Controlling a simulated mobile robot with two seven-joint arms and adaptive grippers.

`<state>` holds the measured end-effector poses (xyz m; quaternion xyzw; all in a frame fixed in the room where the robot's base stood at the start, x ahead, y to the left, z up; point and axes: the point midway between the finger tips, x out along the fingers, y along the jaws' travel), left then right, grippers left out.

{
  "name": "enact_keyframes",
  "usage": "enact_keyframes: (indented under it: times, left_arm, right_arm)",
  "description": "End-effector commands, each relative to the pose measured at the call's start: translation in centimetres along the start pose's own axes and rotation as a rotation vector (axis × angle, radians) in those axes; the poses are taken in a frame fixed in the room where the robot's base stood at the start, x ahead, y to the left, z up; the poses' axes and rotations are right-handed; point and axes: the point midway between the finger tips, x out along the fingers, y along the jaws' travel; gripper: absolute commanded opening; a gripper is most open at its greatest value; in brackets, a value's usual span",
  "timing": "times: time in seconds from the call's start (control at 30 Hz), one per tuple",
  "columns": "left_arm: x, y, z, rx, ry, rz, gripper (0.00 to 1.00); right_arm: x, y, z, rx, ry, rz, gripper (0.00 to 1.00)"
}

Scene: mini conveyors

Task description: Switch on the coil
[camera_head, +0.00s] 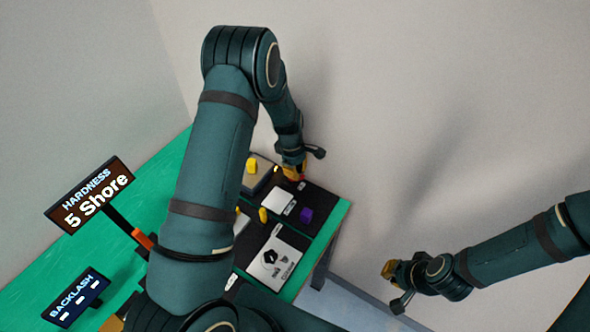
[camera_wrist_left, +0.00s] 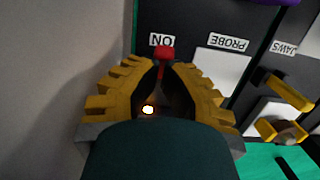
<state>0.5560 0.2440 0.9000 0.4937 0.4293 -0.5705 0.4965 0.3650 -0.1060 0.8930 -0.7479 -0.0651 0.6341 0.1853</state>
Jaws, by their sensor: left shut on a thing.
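My left gripper (camera_head: 293,172) is at the far right corner of the black panel. In the left wrist view its yellow fingers (camera_wrist_left: 162,78) are closed around a red knob (camera_wrist_left: 165,53), whose end shows just past the fingertips. A label reading "ON" (camera_wrist_left: 162,40) lies beside the knob on the panel. A small bright glow (camera_wrist_left: 148,109) shows between the fingers; what it belongs to is hidden. The coil cannot be made out. My right gripper (camera_head: 388,270) hangs clear of the table at the right, and its jaw opening is too small to tell.
A white pad (camera_wrist_left: 222,72) labelled "PROBE" lies beside the knob. Yellow levers (camera_wrist_left: 288,92) and a purple block (camera_head: 306,215) stand on the panel. "HARDNESS 5 Shore" (camera_head: 90,195) and "BACKLASH" (camera_head: 76,297) signs stand on the green table (camera_head: 130,170). A wall is close behind.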

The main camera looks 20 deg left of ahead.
Motion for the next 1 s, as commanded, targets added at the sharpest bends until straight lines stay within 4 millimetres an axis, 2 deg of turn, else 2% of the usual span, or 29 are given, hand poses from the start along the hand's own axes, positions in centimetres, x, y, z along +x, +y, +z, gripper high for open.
enact_keyframes:
  times: [0.7, 0.87, 1.0]
  left_arm:
    - [-0.3, 0.0, -1.7, 0.000, 0.000, 0.000, 0.00]
    - [-1.8, -0.3, -2.6, -0.002, 0.000, 0.001, 0.00]
    - [-4.1, -0.7, -3.8, 0.000, 0.000, 0.002, 0.00]
  right_arm:
    - [0.4, 0.1, 0.1, 0.000, 0.000, 0.001, 0.00]
    - [-0.5, -0.2, -0.1, 0.000, 0.000, 0.000, 0.00]
    - [-1.6, -0.5, -0.2, 0.001, 0.000, -0.002, 0.00]
